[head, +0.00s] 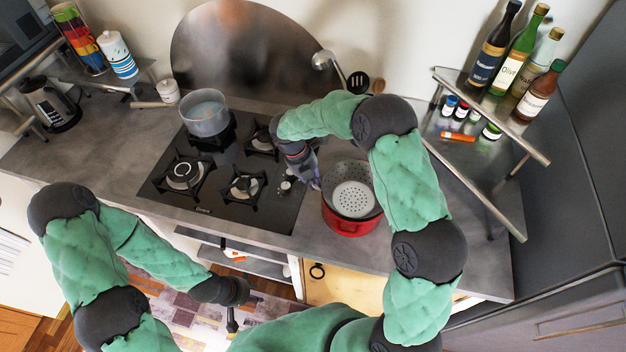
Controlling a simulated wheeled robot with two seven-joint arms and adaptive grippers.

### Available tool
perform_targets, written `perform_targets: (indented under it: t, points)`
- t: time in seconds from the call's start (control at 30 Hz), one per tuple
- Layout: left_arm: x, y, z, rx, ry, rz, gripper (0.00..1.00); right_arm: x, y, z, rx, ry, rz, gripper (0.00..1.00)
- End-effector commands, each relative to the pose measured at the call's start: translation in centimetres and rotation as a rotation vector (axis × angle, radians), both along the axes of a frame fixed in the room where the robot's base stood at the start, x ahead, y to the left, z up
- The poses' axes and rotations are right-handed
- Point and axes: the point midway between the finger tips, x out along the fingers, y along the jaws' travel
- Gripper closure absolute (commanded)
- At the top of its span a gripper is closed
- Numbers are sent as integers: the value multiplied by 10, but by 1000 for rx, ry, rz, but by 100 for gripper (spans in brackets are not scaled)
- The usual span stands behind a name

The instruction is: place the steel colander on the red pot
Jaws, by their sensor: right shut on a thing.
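The steel colander (352,198), with a perforated bottom, is at the red pot (350,229) on the counter right of the hob. From above it overlaps the pot's opening; I cannot tell whether it rests on the rim or hangs just above it. My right gripper (313,183) is at the colander's left edge and shut on it. The fingertips are small and partly hidden by the wrist. My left gripper (232,322) is low in front of the counter, over the floor, away from both; its fingers are too small to read.
A corner shelf (500,115) with several bottles and small jars stands at the right. A kettle (50,103) stands far left. The left counter is mostly clear.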

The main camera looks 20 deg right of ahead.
Motion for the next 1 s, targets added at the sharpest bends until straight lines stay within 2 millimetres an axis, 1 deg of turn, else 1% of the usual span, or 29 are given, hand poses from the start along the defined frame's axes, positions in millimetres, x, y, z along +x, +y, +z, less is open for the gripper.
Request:
perform_targets:
  t: [0.3,0.33,0.37,0.4,0.43,0.8,0.87,1.0]
  points:
    - [0,0,-1,0,0,0,60,0,0,-6,-1,0,0,100]
    - [0,0,-1,0,0,0,60,0,0,-6,0,0,0,83]
    - [0,0,-1,0,0,0,60,0,0,-6,-1,0,0,74]
    - [0,0,-1,0,0,0,60,0,0,-6,-1,0,0,63]
    - [0,0,-1,0,0,0,60,0,0,-6,-1,0,0,62]
    - [0,0,-1,0,0,0,60,0,0,-5,-1,0,-1,62]
    - [0,0,0,0,0,0,60,0,0,-2,-1,-1,-1,62]
    - [0,0,2,0,0,0,60,2,2,14,-1,-4,-1,62]
